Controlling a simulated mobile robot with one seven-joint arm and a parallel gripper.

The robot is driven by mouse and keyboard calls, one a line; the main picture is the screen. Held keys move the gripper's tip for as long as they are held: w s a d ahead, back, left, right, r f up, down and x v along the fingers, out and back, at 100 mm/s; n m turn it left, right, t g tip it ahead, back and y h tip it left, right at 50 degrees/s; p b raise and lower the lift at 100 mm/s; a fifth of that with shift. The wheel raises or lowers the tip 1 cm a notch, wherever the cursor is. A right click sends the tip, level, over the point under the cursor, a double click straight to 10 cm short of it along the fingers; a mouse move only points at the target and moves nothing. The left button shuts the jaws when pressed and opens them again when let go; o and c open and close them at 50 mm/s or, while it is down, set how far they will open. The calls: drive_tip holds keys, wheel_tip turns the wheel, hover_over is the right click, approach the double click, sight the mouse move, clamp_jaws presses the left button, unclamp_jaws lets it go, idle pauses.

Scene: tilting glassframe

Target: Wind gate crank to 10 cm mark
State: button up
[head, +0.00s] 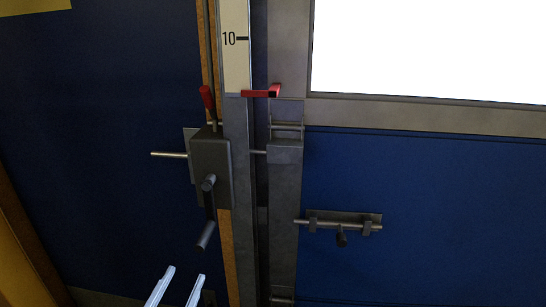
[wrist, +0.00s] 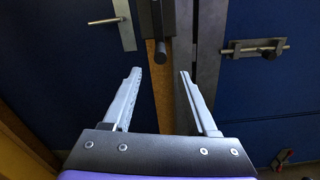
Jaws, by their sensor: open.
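The gate crank is a dark gearbox (head: 211,170) on the post, with a crank arm hanging down to a grey cylindrical grip (head: 205,236). The grip (wrist: 165,49) also shows in the wrist view, ahead of and between my fingers. A pale scale (head: 236,60) above carries a "10" mark. A red pointer (head: 258,93) sits at the scale's lower end, below that mark. My gripper (head: 185,272) is open and empty, below the crank grip and apart from it. Both fingers also show in the wrist view (wrist: 160,72).
A red-tipped lever (head: 206,98) rises above the gearbox. A metal door handle (head: 169,155) sticks out to its left. A sliding bolt (head: 342,223) is on the blue panel at right, below a framed white pane (head: 430,50). A yellow-brown edge (head: 30,250) stands at lower left.

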sight(206, 233)
drive_tip(key=w+b, duration=0.1)
drive_tip(key=w, duration=0.3)
drive_tip(key=w+b, duration=0.2)
drive_tip(key=w, duration=0.3)
drive_tip(key=w+d+b, duration=0.1)
drive_tip(key=w, duration=0.3)
drive_tip(key=shift+w+b, duration=0.3)
drive_tip(key=shift+w, duration=0.05)
clamp_jaws()
idle(0.7)
